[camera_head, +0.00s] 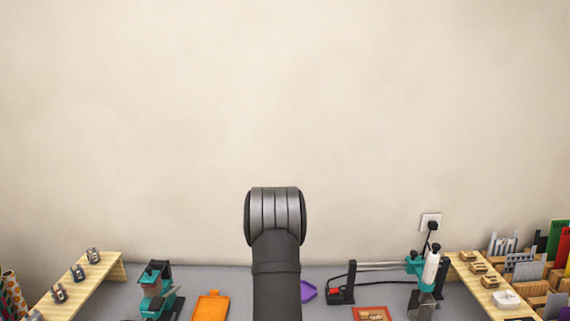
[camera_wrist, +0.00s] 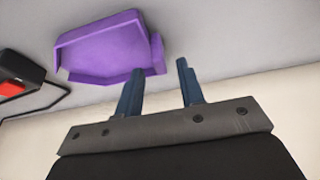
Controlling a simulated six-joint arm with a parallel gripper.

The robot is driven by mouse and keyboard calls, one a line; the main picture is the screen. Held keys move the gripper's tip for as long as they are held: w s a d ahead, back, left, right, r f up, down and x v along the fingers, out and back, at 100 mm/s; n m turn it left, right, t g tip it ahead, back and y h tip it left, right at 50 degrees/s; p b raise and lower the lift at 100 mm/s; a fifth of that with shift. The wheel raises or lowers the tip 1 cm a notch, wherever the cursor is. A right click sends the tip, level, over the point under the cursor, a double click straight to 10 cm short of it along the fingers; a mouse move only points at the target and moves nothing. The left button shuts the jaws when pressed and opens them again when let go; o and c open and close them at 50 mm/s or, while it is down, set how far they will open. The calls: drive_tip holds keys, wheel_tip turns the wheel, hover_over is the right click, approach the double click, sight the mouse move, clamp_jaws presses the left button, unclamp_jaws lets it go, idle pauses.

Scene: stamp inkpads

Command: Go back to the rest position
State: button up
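My gripper (camera_wrist: 158,88) shows in the wrist view with its two blue fingers apart and nothing between them. A purple tray (camera_wrist: 105,45) lies on the grey surface beyond the fingertips, up and to the left of them in that view. The fingers look apart from the tray, though the gap is hard to judge. In the head view my arm stands upright in the middle and hides the gripper; part of the purple tray (camera_head: 307,291) shows just right of the arm.
An orange tray (camera_head: 211,306) and a teal device (camera_head: 157,292) stand left of my arm. A black stand with a red switch (camera_head: 334,291), a teal-and-white tool (camera_head: 425,268) and a red-framed tray (camera_head: 371,309) are right. Wooden shelves (camera_head: 107,272) flank the table.

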idle(0.3)
wheel_tip(320, 180, down, 3)
drive_tip(key=shift+r, duration=0.2)
drive_tip(key=v, duration=1.3)
drive_tip(key=x, duration=1.3)
wheel_tip(320, 180, up, 10)
drive_tip(key=shift+r, duration=0.15)
drive_tip(key=s+d+r+m+h, duration=0.1)
drive_tip(key=s+d+r+m, duration=0.25)
drive_tip(key=s+r, duration=0.45)
drive_tip(key=s+d+f, duration=0.1)
drive_tip(key=s+d, duration=0.2)
drive_tip(key=d, duration=0.7)
drive_tip(key=s+d+f, duration=0.2)
drive_tip(key=s+d, duration=0.1)
drive_tip(key=d, duration=0.7)
drive_tip(key=s+d+f, duration=0.1)
drive_tip(key=s+d, duration=0.2)
drive_tip(key=d, duration=0.8)
drive_tip(key=shift+f+m+g+h, duration=0.3)
drive_tip(key=shift+m, duration=0.15)
